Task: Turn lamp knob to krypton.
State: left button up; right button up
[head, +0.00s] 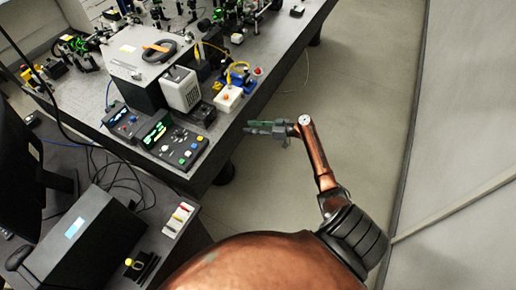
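The lamp knob cannot be made out for certain at this size, and no krypton label is readable. A dark control box (180,148) with a green lit display and several coloured buttons sits at the front corner of the optical bench (200,172). A smaller dark box (121,118) with a blue spot on top stands left of it. My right gripper (247,127) is off the bench's right edge, over the floor, its fingers pointing left towards the bench. The fingers look apart, with nothing seen between them. My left gripper is not in view.
A pale box (182,90) and a white unit with an orange button (228,98) stand behind the control box. A large grey housing (135,55) stands farther back. A lower desk at left holds a monitor (35,165) and cables. The floor (370,90) at right is clear.

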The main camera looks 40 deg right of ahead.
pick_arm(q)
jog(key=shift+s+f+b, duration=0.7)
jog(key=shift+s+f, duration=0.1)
pick_arm(e)
jog(key=s+f+m+g+h, duration=0.1)
jog(key=s+f, duration=0.3)
jog(key=f, duration=0.7)
jog(key=shift+s+f+m+g+h, duration=0.15)
jog(key=shift+m+g+h, duration=0.15)
jog(key=shift+m, duration=0.1)
